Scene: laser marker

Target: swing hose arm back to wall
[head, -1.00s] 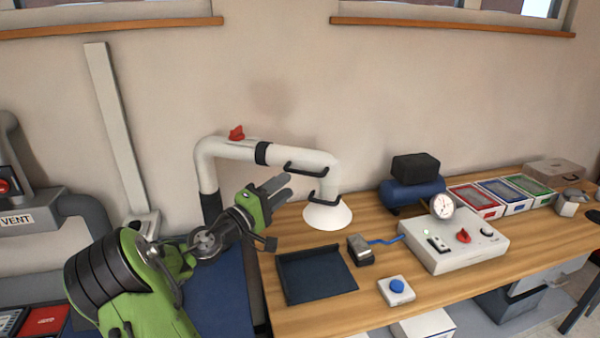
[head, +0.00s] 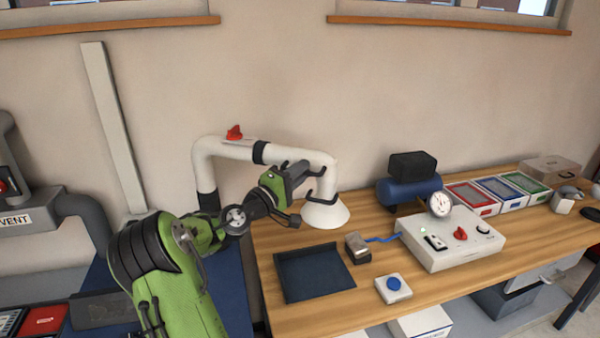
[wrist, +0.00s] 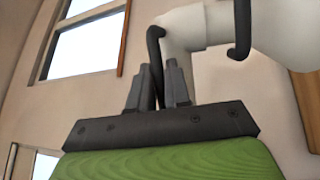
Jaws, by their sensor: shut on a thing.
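The white hose arm (head: 237,150) rises at the back left of the bench, runs right along the wall and bends down to a white cone hood (head: 326,213). It has a red knob (head: 234,132) on top and two black loop handles near the hood end. My gripper (head: 304,170) is at these handles, just above and left of the hood. In the wrist view my gripper (wrist: 158,88) is shut with a black handle (wrist: 154,50) between its fingers. The second handle (wrist: 242,28) is to the right. I cannot tell which handle is held.
On the wooden bench are a dark tray (head: 313,272), a small grey block (head: 357,246), a blue button box (head: 393,288) and a white control box with gauge (head: 452,242). A blue tank (head: 408,191) stands behind. A grey vent duct (head: 82,215) is at far left.

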